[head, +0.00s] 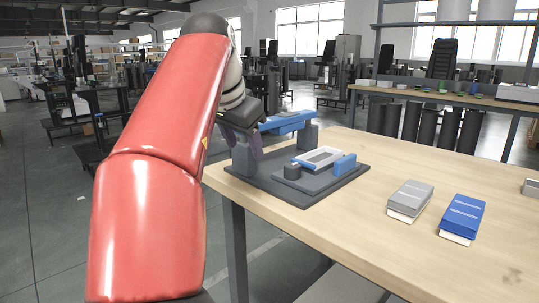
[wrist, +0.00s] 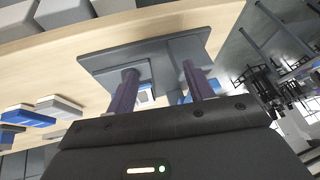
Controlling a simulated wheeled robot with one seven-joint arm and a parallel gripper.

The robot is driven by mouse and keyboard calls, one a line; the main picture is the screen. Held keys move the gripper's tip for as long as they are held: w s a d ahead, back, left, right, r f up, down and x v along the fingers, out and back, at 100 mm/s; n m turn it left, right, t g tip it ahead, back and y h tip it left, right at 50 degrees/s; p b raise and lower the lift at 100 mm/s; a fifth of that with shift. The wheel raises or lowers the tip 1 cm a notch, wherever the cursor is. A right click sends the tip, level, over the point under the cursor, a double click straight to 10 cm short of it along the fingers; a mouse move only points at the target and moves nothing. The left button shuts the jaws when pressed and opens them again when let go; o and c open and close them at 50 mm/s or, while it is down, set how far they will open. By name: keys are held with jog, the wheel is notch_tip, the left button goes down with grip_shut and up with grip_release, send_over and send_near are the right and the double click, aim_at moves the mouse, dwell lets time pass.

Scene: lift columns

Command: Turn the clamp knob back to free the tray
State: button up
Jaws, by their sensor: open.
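The clamp fixture has a dark base plate (head: 318,194) near the table's left edge, with grey posts and a blue bar (head: 287,122) across the top. A pale rectangular tray (head: 318,157) lies flat on the fixture between a small dark block and a blue block (head: 345,164). I cannot make out the clamp knob; my gripper and arm hide part of that side.
A grey box (head: 411,197) and a blue box (head: 464,215) lie on the wooden table (head: 380,250) right of the fixture. A small grey object is at the right edge. The table front is clear. Shelves and a bench stand behind.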

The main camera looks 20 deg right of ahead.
aim_at(291, 165)
jog(key=s+d+r+m+g+p, duration=0.1)
jog(key=d+m+g, duration=0.3)
jog(key=d, duration=0.3)
jog(key=shift+d+x, duration=0.2)
jog(key=shift+x, duration=3.55)
jog(key=shift+s+r, duration=0.1)
jog(key=c, duration=1)
